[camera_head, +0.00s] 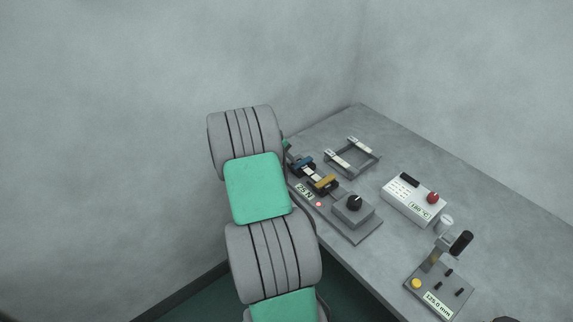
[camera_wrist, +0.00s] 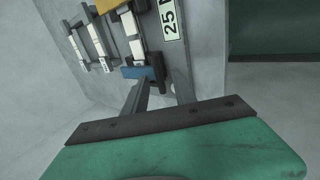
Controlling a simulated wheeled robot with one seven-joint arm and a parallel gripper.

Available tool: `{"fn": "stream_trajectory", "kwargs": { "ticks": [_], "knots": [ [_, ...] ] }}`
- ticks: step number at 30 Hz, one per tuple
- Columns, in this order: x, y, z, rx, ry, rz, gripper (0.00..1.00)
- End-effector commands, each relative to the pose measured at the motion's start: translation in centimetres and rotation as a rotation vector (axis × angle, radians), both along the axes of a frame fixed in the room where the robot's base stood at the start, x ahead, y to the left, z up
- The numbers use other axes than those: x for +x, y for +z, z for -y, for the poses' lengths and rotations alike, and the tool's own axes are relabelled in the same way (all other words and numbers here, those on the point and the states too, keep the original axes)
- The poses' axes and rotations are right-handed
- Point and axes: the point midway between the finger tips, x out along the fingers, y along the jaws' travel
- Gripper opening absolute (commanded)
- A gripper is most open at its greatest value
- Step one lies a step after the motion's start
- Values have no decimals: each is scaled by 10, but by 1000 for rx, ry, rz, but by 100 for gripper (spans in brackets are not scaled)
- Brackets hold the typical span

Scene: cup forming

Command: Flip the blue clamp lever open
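In the wrist view the blue lever (camera_wrist: 140,72) lies just beyond my fingertips. My gripper (camera_wrist: 158,82) points at it, its two grey fingers apart with nothing visibly held between them. The left finger's tip overlaps the blue lever in the picture; whether they touch I cannot tell. In the head view my arm covers most of the gripper.
A yellow lever (camera_head: 325,182) sits beside the blue one. Walls rise close behind.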

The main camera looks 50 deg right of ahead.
Motion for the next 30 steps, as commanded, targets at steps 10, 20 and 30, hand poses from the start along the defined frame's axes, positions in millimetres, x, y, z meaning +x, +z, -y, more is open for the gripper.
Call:
{"fn": "stream_trajectory", "kwargs": {
  "ticks": [10,20,30],
  "knots": [
    [0,0,0,0,0,0,5],
    [0,1,0,0,0,0,0],
    [0,1,-1,0,0,0,0]
  ]
}}
